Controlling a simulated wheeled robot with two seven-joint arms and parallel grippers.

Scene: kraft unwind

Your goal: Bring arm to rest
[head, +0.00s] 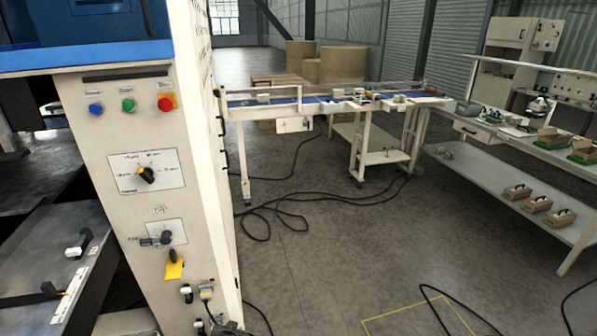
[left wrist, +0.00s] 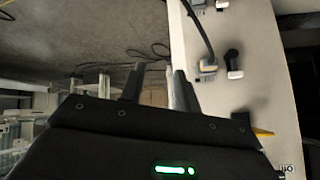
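My left gripper (left wrist: 159,72) shows in the left wrist view with its two dark fingers apart and nothing between them. It is beside the pale machine panel, which fills the right of that view. A cable plug (left wrist: 208,66) and a black-and-white connector (left wrist: 234,64) on the panel are to the right of the fingers. In the head view a dark piece at the bottom edge, below the plug (head: 206,290), may be part of my left arm; I cannot tell. My right gripper is in neither view.
The control panel (head: 130,225) stands close at left, with blue (head: 96,108), green (head: 128,105) and red (head: 165,103) buttons and a selector knob (head: 147,174). Black cables (head: 290,212) lie on the floor. A conveyor (head: 310,104) and a workbench (head: 545,140) stand farther off.

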